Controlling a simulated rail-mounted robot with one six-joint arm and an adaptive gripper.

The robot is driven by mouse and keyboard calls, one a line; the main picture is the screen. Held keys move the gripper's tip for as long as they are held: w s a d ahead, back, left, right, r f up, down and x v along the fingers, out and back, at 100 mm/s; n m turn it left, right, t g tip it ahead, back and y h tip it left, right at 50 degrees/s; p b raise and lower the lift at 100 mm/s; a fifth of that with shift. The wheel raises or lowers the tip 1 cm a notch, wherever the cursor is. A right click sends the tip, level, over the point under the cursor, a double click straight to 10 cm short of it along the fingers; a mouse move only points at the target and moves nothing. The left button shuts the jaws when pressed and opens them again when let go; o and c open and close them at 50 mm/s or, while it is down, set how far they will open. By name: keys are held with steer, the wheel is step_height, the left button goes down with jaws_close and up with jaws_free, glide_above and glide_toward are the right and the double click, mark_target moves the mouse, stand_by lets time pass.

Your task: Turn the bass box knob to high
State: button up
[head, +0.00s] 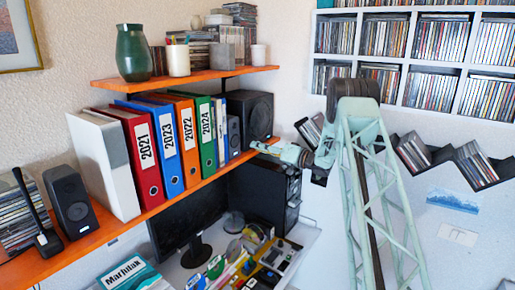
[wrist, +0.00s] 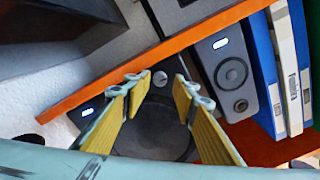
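The bass box (head: 250,113) is a black speaker at the right end of the orange shelf, with a large round cone. In the wrist view it looks upside down, with its dark cone (wrist: 150,132) behind my fingers. A small round silvery knob (wrist: 160,79) shows near the shelf edge. My gripper (wrist: 160,87) is open and empty, with its yellow-padded fingertips on either side of the knob in the picture; I cannot tell if they touch it. In the head view my gripper (head: 262,147) is at the lower front of the bass box, and the knob is hidden.
A small grey speaker (head: 233,135) stands just left of the bass box, beside the binders (head: 185,140). The orange shelf edge (wrist: 150,62) runs close to my fingers. Below the shelf are a black computer tower (head: 265,195) and a monitor (head: 185,222).

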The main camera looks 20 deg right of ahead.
steer(key=v, duration=0.7)
stand_by(0.6)
steer(key=shift+r, duration=0.1)
